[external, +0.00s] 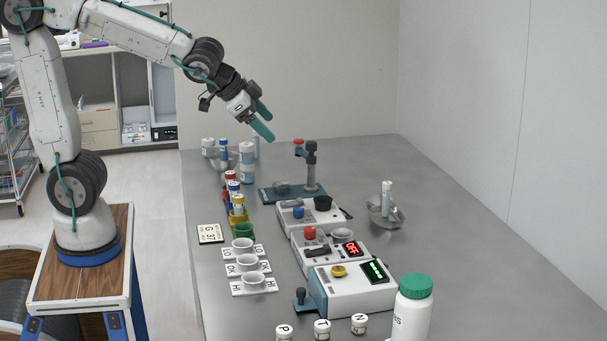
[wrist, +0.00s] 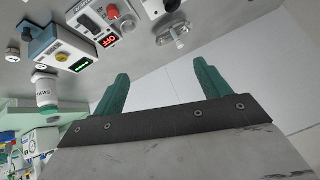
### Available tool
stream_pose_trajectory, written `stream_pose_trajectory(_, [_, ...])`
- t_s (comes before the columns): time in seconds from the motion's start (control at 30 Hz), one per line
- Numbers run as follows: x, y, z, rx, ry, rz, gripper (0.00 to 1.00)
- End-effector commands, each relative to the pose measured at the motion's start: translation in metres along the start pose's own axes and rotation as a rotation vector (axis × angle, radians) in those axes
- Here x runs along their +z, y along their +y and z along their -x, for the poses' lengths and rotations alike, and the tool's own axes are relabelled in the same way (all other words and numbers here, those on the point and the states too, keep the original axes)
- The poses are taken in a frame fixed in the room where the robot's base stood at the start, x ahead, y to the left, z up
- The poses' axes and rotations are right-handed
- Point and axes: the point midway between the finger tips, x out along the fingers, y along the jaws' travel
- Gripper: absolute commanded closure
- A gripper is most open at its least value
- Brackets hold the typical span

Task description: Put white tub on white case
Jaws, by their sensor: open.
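My gripper (external: 264,119) is open and empty, high above the far part of the grey table. In the wrist view its two green fingers (wrist: 161,72) are spread apart with nothing between them. Small white tubs stand on lettered white tiles: a near one (external: 254,282), a middle one (external: 248,263) and a far one (external: 243,246). Another pale tub (external: 341,235) sits on the middle of three white cases (external: 327,262). The near white case (external: 345,298) has a yellow knob and green display; it also shows in the wrist view (wrist: 72,47). I cannot tell which tub or case is meant.
A green-lidded white bottle (external: 412,312) stands at the near right. A metal dish (external: 385,218) holds a white vial. A blue stand with a post (external: 311,165) and several vials are at the back. The table's right side (external: 470,240) is clear.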

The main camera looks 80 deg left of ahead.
Motion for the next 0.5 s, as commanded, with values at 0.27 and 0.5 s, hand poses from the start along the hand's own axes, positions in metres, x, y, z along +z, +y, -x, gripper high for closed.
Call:
stream_pose_trajectory(0.27, [0.17, -0.013, 0.099, 0.058, -0.411, 0.177, 0.24])
stream_pose_trajectory(0.5, [0.231, 0.01, 0.137, 0.166, -0.563, 0.214, 0.24])
